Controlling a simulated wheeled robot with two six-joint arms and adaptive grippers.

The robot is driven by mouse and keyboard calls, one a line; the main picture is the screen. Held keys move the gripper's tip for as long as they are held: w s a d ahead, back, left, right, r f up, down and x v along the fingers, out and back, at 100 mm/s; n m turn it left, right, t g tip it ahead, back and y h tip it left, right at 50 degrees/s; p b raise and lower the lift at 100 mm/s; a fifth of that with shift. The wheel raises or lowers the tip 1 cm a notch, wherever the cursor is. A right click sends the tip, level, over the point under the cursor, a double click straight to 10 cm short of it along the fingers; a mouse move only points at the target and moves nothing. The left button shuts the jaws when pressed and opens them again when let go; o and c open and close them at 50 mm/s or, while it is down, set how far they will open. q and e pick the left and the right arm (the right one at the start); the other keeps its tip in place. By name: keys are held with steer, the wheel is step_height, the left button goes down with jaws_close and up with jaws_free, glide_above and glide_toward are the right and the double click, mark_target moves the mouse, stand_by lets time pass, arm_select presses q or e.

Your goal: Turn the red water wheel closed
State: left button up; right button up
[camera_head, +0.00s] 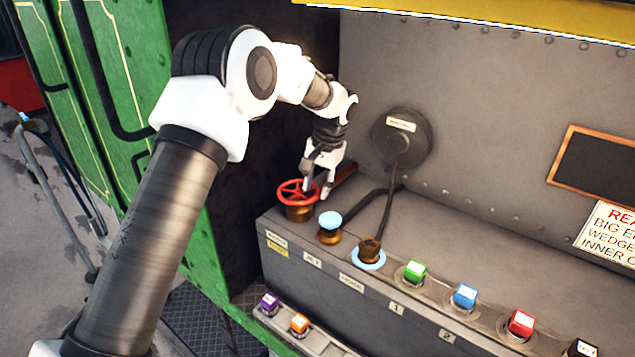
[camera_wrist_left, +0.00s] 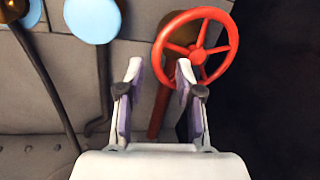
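The red water wheel (camera_head: 291,190) sits on a brass base at the left end of the grey console in the head view. In the left wrist view the red wheel (camera_wrist_left: 229,62) shows its rim and spokes just beyond the fingertips. My left gripper (camera_head: 318,192) is at the right side of the wheel, its fingers pointing down. In the left wrist view the left gripper (camera_wrist_left: 158,72) is open, with a gap between its two fingers. One finger is close to the wheel's near rim; I cannot tell whether it touches. My right gripper is not in view.
A light-blue-topped brass knob (camera_head: 330,221) stands right of the wheel, then a brown lever knob (camera_head: 370,249) on a blue ring. Green (camera_head: 414,272), blue (camera_head: 465,295) and red (camera_head: 521,322) buttons follow. A grey wall with a round black fitting (camera_head: 402,139) rises behind.

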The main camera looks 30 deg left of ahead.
arm_select(q)
steer(key=shift+d+f, duration=0.25)
steer(key=shift+f, duration=0.15)
steer(key=shift+s+a+f, duration=0.1)
steer(key=shift+a, duration=0.2)
steer(key=shift+c, duration=0.7)
steer(key=shift+a, duration=0.1)
jaws_close()
